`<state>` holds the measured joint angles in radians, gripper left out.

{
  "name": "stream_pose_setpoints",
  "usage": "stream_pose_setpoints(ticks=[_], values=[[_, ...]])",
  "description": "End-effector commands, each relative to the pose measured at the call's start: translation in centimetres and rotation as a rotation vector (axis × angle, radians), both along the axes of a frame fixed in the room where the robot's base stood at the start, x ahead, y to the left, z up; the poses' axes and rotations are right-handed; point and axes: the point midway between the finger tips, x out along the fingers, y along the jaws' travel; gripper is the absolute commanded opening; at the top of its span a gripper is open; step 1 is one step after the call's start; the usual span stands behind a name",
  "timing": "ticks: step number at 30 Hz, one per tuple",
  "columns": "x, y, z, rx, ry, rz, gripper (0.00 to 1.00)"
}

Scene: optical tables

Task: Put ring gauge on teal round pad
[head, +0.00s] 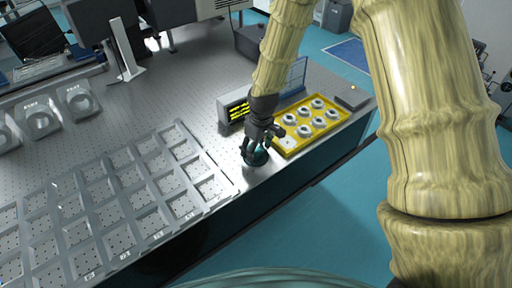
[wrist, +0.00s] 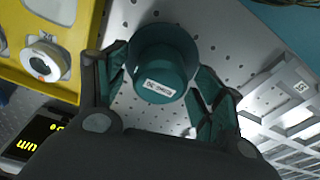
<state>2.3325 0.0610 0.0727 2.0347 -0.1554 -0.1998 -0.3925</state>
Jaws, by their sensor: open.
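The teal round pad (head: 257,157) is on the metal table in front of the yellow tray, partly covered by my gripper (head: 255,150). In the wrist view a teal round body (wrist: 160,65) with a small white label shows between the spread fingers of my gripper (wrist: 165,100). The fingers are open on either side of it; contact is unclear. Several pale ring gauges (head: 318,122) sit in the yellow tray, and one (wrist: 42,62) shows at the left of the wrist view. The tray's near corner place looks empty. I cannot make out a separate ring on the pad.
The yellow tray (head: 278,148) lies just right of my gripper. A display box with yellow characters (head: 236,108) stands behind it. A grey compartment tray (head: 225,192) fills the table's left front. The table's front edge is close to the pad.

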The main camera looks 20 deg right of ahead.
Motion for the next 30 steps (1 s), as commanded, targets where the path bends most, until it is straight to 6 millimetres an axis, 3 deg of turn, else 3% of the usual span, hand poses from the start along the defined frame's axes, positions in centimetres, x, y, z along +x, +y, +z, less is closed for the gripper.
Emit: stream_pose_setpoints(ticks=[8,30], values=[[0.0,-0.1,1.7,0.000,-0.002,0.000,0.68],[-1.1,-0.7,11.1,0.001,-0.001,0.000,0.68]])
